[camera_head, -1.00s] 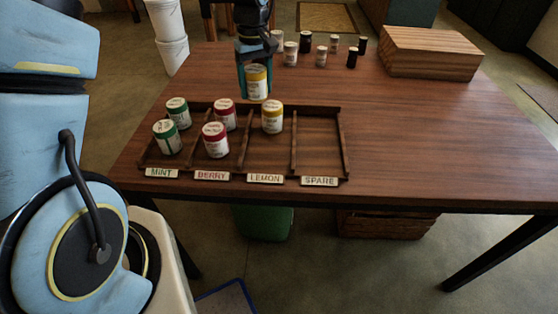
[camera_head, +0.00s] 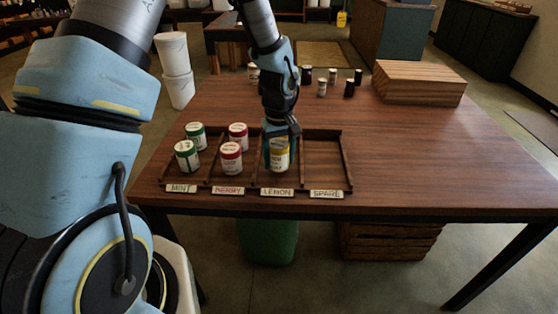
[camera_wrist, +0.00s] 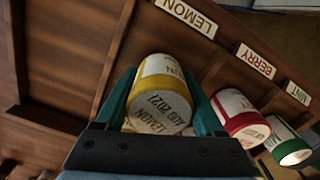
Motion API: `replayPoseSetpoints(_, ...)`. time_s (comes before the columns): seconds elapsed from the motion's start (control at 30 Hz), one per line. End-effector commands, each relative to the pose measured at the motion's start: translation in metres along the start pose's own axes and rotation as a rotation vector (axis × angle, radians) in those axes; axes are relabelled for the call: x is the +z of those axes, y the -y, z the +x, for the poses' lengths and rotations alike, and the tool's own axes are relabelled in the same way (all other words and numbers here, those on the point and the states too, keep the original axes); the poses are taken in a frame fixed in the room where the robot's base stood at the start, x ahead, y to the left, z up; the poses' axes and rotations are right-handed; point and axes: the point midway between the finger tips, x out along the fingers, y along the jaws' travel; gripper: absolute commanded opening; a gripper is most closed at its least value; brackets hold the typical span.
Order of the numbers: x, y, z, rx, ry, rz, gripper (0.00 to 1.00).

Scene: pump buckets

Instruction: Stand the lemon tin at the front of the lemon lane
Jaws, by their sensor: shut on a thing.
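The lemon tin (camera_head: 279,161), white with yellow bands, is held upright by my gripper (camera_head: 279,148) in the front half of the lemon lane. In the wrist view, the same tin (camera_wrist: 160,97) sits between the teal fingers of my gripper (camera_wrist: 163,90), its lettered lid facing the camera. The lane's LEMON plate (camera_head: 277,192) is just in front of it. Whether the tin touches the lane floor I cannot tell. The lane's other yellow tin, behind, is hidden by my gripper.
Berry tins (camera_head: 231,158) stand in the lane to the left, mint tins (camera_head: 187,156) beyond. The spare lane (camera_head: 323,164) is empty. Several small jars (camera_head: 322,88) and a wooden box (camera_head: 420,82) stand at the back of the table.

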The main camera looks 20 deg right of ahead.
Motion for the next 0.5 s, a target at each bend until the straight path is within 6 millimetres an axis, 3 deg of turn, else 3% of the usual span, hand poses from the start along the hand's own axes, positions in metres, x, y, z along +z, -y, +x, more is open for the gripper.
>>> replayPoseSetpoints(0.17, 0.0, 0.0, 0.017, -0.001, 0.0, 0.001, 0.07)
replayPoseSetpoints(0.5, 0.0, -0.001, 0.021, 0.0, -0.001, 0.001, 0.07)
